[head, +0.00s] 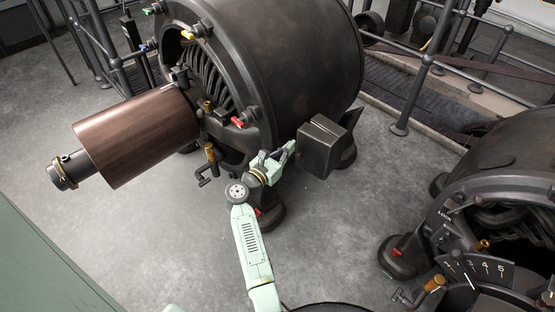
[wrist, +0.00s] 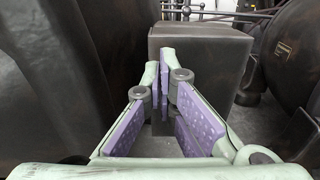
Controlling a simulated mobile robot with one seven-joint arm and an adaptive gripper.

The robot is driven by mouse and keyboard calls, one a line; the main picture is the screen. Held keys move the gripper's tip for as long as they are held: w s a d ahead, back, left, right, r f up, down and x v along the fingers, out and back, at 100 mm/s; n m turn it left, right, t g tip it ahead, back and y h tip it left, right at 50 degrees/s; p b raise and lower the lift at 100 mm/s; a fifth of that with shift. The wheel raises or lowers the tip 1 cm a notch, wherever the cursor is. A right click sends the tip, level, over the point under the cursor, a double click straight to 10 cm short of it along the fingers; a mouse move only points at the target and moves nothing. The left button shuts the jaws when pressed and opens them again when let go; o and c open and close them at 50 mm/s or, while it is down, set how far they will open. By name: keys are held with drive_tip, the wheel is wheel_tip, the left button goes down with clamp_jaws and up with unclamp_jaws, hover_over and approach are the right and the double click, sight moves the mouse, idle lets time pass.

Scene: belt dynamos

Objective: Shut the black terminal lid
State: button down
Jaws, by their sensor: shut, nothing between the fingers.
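A dark terminal box (head: 322,147) sticks out from the right side of the large dynamo. In the wrist view the box (wrist: 205,78) stands straight ahead, beyond the fingertips, with a slab-like top. My gripper (head: 288,149) is just left of the box in the head view, close to it; I cannot tell whether it touches. In the wrist view my gripper (wrist: 162,80) has its fingertips together, with nothing between them.
The large dynamo body (head: 295,60) stands directly behind my gripper and fills the left of the wrist view. A second dynamo (head: 500,180) stands at the right. A brown belt pulley (head: 137,135) juts out left. Grey floor (head: 330,235) is open between the machines.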

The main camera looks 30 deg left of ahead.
sight(298, 136)
drive_tip(key=shift+w+d+b, duration=0.15)
drive_tip(key=shift+w, duration=0.85)
drive_tip(key=shift+w+d+b, duration=0.1)
drive_tip(key=shift+w+b, duration=0.05)
drive_tip(key=shift+w, duration=0.8)
drive_tip(key=shift+w+a+f+b, duration=0.1)
drive_tip(key=shift+w+a+b, duration=0.2)
drive_tip(key=shift+w+b, duration=0.3)
drive_tip(key=shift+s, duration=0.1)
